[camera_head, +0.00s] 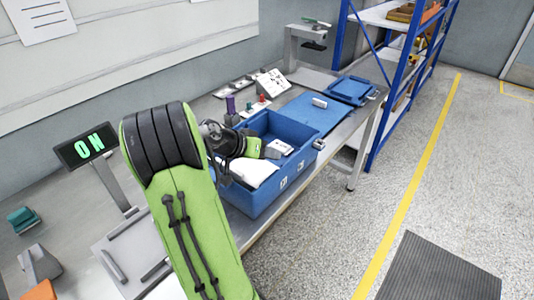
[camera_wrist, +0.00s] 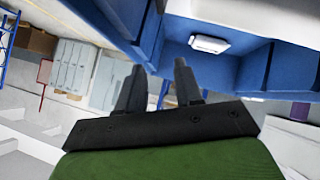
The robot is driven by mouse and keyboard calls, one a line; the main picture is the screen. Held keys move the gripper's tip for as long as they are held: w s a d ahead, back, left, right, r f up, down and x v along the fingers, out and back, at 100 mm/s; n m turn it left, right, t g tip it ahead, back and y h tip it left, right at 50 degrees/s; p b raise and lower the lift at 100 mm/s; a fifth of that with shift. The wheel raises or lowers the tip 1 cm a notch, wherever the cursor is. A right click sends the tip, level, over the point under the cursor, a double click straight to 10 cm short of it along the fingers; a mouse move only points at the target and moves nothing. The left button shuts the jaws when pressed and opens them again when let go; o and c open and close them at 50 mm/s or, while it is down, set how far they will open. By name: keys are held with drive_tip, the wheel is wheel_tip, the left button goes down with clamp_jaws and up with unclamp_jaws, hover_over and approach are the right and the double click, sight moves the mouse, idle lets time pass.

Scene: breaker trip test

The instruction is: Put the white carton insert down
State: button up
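A white flat piece (camera_head: 256,173), which looks like the white carton insert, lies at the near left end inside the blue crate (camera_head: 262,205), partly hidden by my arm. A smaller white block (camera_head: 279,148) lies deeper in the crate; a white block also shows on blue in the wrist view (camera_wrist: 208,43). My gripper (camera_head: 268,150) is over the crate, and its tips are hard to make out there. In the wrist view its two dark fingers (camera_wrist: 158,72) stand apart with nothing seen between them.
The crate stands on a grey bench. Beyond it are a blue mat (camera_head: 312,113) with a small white item and a blue tray (camera_head: 350,90). A lit "ON" display (camera_head: 86,146) stands left of my arm. Blue shelving (camera_head: 385,90) stands behind the bench end.

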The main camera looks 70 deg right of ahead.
drive_tip(key=p+v, duration=0.3)
drive_tip(key=v, duration=0.8)
drive_tip(key=shift+w+a+r, duration=0.1)
drive_tip(key=shift+w+r, duration=0.05)
drive_tip(key=shift+r, duration=0.1)
drive_tip(key=w+a+r+n+t+y, duration=0.1)
drive_tip(key=w+a+n+t, duration=0.35)
drive_tip(key=a, duration=0.45)
drive_tip(key=w+a+r+n+t+y, duration=0.1)
drive_tip(key=w+a+n+t+y, duration=0.25)
drive_tip(key=a, duration=0.55)
drive_tip(key=s+a+n+t+y, duration=0.1)
drive_tip(key=s+a+n+t, duration=0.1)
drive_tip(key=a+n, duration=0.4)
drive_tip(key=s+a+n+t+y, duration=0.2)
drive_tip(key=s+a+n, duration=0.2)
drive_tip(key=a, duration=0.8)
drive_tip(key=shift+a+n, duration=0.25)
drive_tip(key=shift+n, duration=0.85)
drive_tip(key=shift+s+r+y, duration=0.1)
drive_tip(key=shift+r+y, duration=0.05)
drive_tip(key=shift+y, duration=0.1)
